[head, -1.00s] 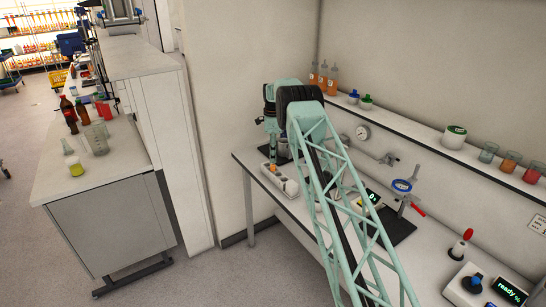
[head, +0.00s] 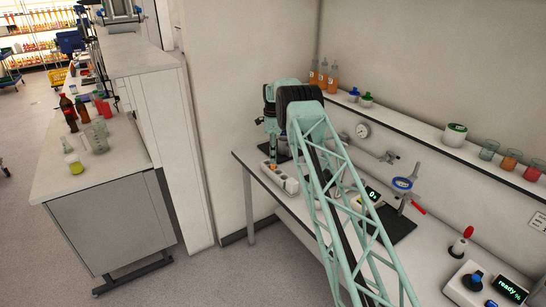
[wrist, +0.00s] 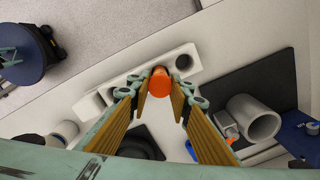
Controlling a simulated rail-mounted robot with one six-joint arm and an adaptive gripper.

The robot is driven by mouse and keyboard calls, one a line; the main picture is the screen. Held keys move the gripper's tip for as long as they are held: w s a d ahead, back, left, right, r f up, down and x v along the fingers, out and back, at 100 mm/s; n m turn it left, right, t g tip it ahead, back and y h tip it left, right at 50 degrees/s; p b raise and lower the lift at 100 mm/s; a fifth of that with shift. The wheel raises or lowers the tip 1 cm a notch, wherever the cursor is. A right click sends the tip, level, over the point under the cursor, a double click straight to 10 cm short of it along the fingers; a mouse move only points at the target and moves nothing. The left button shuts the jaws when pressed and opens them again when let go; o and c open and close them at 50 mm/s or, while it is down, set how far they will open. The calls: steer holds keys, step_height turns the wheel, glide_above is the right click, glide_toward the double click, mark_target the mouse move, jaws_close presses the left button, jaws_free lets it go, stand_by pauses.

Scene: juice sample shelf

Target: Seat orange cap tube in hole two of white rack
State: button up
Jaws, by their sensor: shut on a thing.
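The orange cap (wrist: 160,82) of the tube sits between my fingertips in the wrist view; the tube body below it is hidden. My gripper (wrist: 160,96) is shut on the orange cap tube. The white rack (wrist: 125,84) lies directly beneath, with an open hole near its left end and another near its right end. The cap overlaps the middle of the rack; how deep the tube stands in a hole cannot be seen. In the head view the cap (head: 273,167) shows at the far end of the rack (head: 291,187), below my gripper.
A dark mat (wrist: 262,85) with a grey cylinder (wrist: 253,118) lies right of the rack in the wrist view. A wall shelf (head: 420,140) runs above.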

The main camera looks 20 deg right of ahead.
steer(key=o, duration=1)
steer(key=shift+c, duration=0.2)
steer(key=shift+r, duration=0.15)
step_height(320, 180, up, 12)
stand_by(0.8)
